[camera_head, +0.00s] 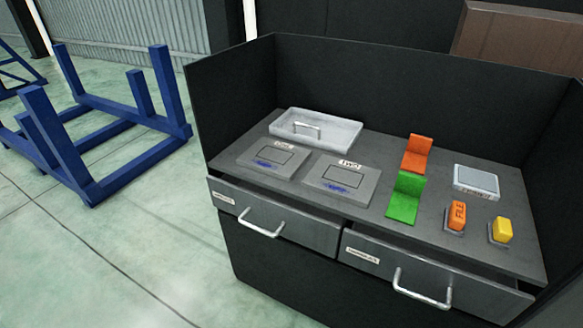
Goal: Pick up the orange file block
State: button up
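The orange file block (457,214) is a small upright orange block with dark lettering on its face. It stands on a small grey base on the right part of the grey workbench top (433,246), near the front edge. A yellow block (502,230) on a similar base is just to its right. My gripper is not in view, and nothing touches the orange block.
A green bracket (405,198) and an orange bracket (416,154) stand left of the block. A white-grey device (476,181) is behind it. Two labelled plates and a tray (335,131) lie left. Dark walls enclose the back and sides. Drawers with handles (423,290) are in front.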

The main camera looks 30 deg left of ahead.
aim_at(454, 217)
jog(key=u, duration=1.65)
jog(key=k, duration=0.95)
jog(key=z, duration=1.1)
jog(key=i, duration=1)
jog(key=u, duration=0.05)
